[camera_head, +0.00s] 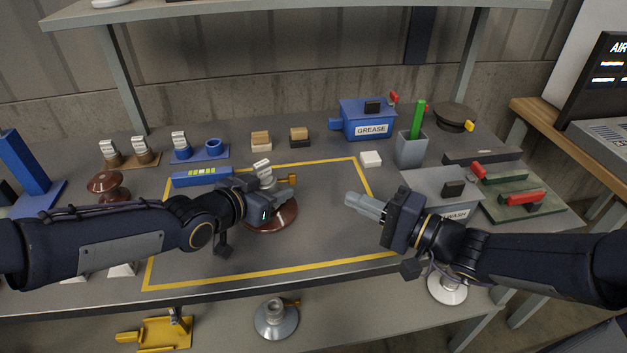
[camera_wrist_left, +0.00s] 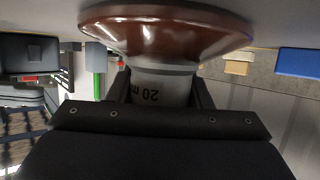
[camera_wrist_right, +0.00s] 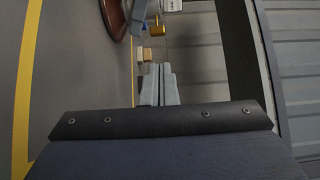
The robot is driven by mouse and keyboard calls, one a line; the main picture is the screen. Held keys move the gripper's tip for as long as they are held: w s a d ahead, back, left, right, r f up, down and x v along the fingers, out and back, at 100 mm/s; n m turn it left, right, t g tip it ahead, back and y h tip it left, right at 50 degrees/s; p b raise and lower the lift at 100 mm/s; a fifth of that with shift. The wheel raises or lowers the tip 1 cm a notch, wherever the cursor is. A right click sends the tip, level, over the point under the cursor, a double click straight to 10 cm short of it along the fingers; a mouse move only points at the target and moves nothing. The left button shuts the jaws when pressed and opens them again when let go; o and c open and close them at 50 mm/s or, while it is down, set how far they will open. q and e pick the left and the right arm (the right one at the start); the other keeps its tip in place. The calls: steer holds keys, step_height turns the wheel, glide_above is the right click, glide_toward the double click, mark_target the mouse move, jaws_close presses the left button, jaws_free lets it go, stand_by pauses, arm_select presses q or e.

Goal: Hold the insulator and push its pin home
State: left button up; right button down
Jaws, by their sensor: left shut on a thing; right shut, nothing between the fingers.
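The insulator (camera_head: 277,219) stands on the bench inside the yellow outline, with a brown disc below and a grey cap with a white label above. A brass-coloured pin (camera_head: 292,179) sticks out of the cap's right side; how deep it sits cannot be told. My left gripper (camera_head: 306,195) is shut on the insulator's grey neck; in the left wrist view the neck (camera_wrist_left: 160,90) lies between the fingers below the brown disc. My right gripper (camera_head: 350,199) is shut and empty, to the right of the insulator and apart from it. In the right wrist view the pin (camera_wrist_right: 156,28) shows beyond my fingertips (camera_wrist_right: 158,68).
A blue grease box (camera_head: 367,121), a white block (camera_head: 371,159) and a grey cup with a green stick (camera_head: 411,150) stand behind. A grey wash box (camera_head: 430,183) is near my right gripper. Another brown insulator (camera_head: 107,186) stands left. The outlined area's front is clear.

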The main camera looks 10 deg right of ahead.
arm_select(q)
steer(key=shift+r, duration=0.1)
arm_select(e)
steer(key=x, duration=1)
